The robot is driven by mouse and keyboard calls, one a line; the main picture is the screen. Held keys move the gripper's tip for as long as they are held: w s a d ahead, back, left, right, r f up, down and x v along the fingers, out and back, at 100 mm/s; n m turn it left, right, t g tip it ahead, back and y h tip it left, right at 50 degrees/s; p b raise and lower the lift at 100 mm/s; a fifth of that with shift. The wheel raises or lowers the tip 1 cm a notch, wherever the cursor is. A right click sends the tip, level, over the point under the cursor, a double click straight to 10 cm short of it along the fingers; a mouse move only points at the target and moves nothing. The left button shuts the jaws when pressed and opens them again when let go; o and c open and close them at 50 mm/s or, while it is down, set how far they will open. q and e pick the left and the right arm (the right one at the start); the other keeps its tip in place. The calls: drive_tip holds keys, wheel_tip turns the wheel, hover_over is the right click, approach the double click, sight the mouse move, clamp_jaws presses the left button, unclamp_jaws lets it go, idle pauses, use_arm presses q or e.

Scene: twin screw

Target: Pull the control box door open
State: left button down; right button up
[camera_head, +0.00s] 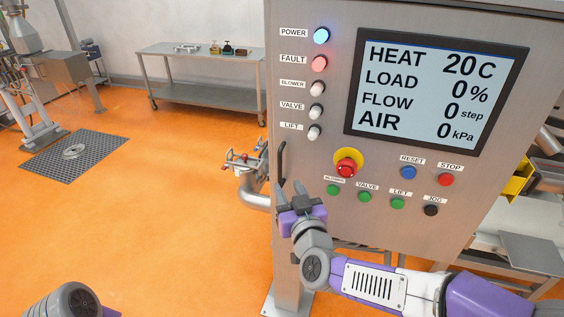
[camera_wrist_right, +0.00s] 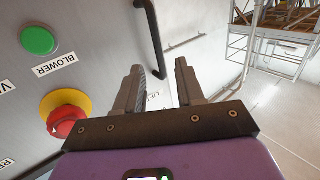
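The control box door (camera_head: 240,40) is a grey metal panel; in the head view it appears closed. Its black bar handle (camera_head: 282,164) stands at the panel's left edge, and it also shows in the right wrist view (camera_wrist_right: 151,38). My right gripper (camera_head: 290,194) is just below the handle in the head view, in front of the panel. In the right wrist view its two fingers (camera_wrist_right: 158,82) are apart with nothing between them, and the handle is beyond them, apart from the fingertips. Of my left arm only a grey and purple part shows at the bottom left; its gripper is not seen.
A red emergency stop on a yellow base (camera_head: 347,166) and green buttons (camera_head: 365,196) stick out beside the right gripper. A screen (camera_head: 435,90) fills the upper panel. Pipework (camera_head: 252,185) stands behind the handle side. The orange floor left of the box is open.

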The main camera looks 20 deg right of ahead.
sight(280, 165)
drive_tip(key=w, duration=0.3)
drive_tip(key=w+r, duration=0.1)
drive_tip(key=w, duration=0.3)
drive_tip(key=shift+w+d+r, duration=0.1)
drive_tip(key=shift+w+r, duration=0.05)
drive_tip(key=shift+r, duration=0.05)
clamp_jaws()
